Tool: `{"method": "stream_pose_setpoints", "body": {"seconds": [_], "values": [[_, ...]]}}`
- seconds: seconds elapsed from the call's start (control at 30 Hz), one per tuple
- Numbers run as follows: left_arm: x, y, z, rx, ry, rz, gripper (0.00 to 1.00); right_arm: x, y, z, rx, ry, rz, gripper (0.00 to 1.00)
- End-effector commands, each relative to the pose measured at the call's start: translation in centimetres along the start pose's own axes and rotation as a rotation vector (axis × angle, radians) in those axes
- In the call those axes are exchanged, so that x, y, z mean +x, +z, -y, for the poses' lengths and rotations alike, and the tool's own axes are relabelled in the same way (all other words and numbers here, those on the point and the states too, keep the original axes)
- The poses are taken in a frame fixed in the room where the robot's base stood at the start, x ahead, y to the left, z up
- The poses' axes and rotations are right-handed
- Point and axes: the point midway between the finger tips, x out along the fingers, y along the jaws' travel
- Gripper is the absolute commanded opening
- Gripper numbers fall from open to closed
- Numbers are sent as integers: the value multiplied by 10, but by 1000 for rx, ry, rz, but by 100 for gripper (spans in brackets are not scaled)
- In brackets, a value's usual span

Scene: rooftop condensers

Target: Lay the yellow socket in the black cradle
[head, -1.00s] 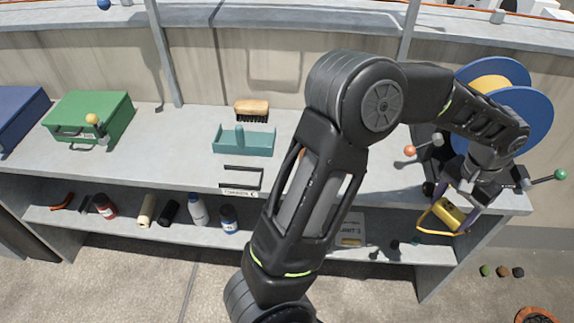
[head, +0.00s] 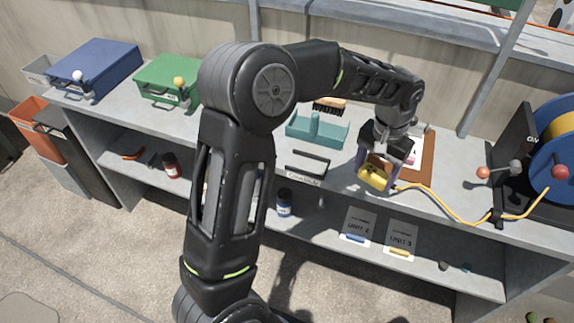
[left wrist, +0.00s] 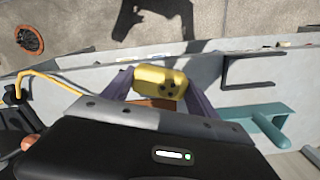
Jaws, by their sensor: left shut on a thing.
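My left gripper (head: 372,168) is shut on the yellow socket (head: 374,179) and holds it near the front edge of the bench, right of the black cradle. In the left wrist view the yellow socket (left wrist: 160,80) sits between the fingers, its holed face showing. The black cradle (head: 307,160), with a label on its front, stands on the bench near the front edge. It looks empty. It also shows in the left wrist view (left wrist: 255,68), to the right of the socket and apart from it. My right gripper is not in view.
An orange cable (head: 440,198) runs from the socket to the blue reel (head: 553,180). A teal tray (head: 317,129) stands behind the cradle, with a brush (head: 330,104) beyond it. A brown board (head: 427,160) lies behind the socket. Red-knobbed levers (head: 484,172) stand at right.

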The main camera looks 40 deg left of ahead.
Motion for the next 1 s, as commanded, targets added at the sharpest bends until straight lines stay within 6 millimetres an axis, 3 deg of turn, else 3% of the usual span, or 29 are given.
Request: {"method": "stream_pose_setpoints", "body": {"seconds": [0.27,0.37,0.47,0.7,0.8,1.0], "values": [[-1,0,1,-2,0,-1,23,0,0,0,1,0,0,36],[-5,0,11,-20,-1,-2,23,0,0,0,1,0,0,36],[-16,0,35,-67,-1,-4,23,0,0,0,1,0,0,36],[-59,20,127,-244,-3,-4,23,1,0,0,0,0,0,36],[-73,32,156,-302,-4,-2,23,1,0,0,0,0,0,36],[-83,41,174,-339,-2,0,23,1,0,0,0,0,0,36]]}}
